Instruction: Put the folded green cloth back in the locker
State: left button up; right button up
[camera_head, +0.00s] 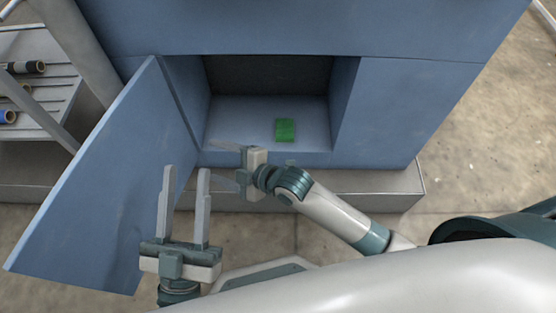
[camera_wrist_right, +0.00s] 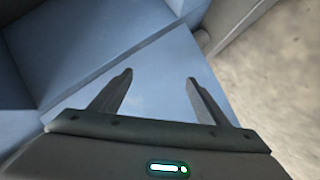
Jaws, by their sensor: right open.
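The folded green cloth (camera_head: 285,130) lies flat on the floor of the open blue locker (camera_head: 390,110), right of the middle and near the front. The locker door (camera_head: 105,185) stands swung open to the left. My right gripper (camera_head: 212,163) is in front of the opening, left of the cloth and apart from it. Its jaws are open and empty, pointing left toward the door. The right wrist view shows its spread fingers (camera_wrist_right: 159,76) with a blue panel beyond; the cloth is not in that view. My left gripper (camera_head: 186,172) is open and empty in front of the door.
A grey plinth (camera_head: 370,188) runs below the locker and juts out in front. A rack (camera_head: 40,90) with several rolls stands at the far left. Bare concrete floor (camera_head: 490,120) is clear on the right.

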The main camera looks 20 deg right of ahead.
jog(key=s+d+r+m+t, duration=0.5)
jog(key=s+r+m, duration=0.3)
jog(key=r, duration=0.4)
jog(key=s+d+r+m+t+h, duration=0.1)
jog(key=s+d+r+m+t, duration=0.5)
jog(key=r, duration=0.6)
jog(key=s+m+t, duration=0.1)
jog(key=s+m, duration=0.1)
jog(key=s, duration=0.1)
jog(key=shift+s+d+m, duration=0.2)
jog(key=shift+s+m, duration=0.1)
jog(key=shift+s, duration=0.05)
